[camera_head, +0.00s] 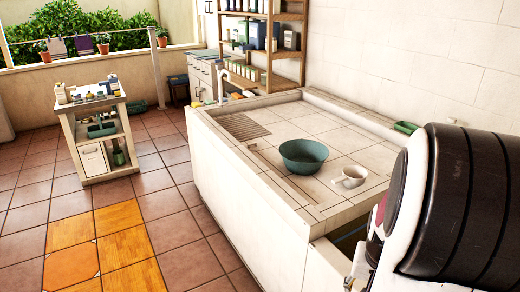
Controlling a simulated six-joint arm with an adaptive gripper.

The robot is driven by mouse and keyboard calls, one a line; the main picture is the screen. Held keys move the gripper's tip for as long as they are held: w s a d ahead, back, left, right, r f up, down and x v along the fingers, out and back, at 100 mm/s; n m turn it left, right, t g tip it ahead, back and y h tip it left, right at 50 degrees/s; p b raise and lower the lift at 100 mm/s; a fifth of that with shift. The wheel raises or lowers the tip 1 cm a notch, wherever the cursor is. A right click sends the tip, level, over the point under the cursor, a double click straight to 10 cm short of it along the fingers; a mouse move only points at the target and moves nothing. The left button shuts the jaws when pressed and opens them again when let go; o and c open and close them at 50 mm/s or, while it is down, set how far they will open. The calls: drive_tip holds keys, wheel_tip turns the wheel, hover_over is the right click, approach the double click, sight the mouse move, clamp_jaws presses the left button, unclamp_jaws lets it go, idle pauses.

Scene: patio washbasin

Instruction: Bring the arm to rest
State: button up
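My gripper is out of the picture. A large part of my own arm, a black rounded link with red and white parts, fills the right side and lower right corner. It hides the near right part of the washbasin counter (225,165). I cannot tell what my gripper holds, if anything.
A small green dish (405,127) sits at the counter's back right, close to my arm. A wooden shelf (273,45) with containers stands at the back. A white cart (82,140) with bottles stands at the left. The tiled floor (150,215) between is clear.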

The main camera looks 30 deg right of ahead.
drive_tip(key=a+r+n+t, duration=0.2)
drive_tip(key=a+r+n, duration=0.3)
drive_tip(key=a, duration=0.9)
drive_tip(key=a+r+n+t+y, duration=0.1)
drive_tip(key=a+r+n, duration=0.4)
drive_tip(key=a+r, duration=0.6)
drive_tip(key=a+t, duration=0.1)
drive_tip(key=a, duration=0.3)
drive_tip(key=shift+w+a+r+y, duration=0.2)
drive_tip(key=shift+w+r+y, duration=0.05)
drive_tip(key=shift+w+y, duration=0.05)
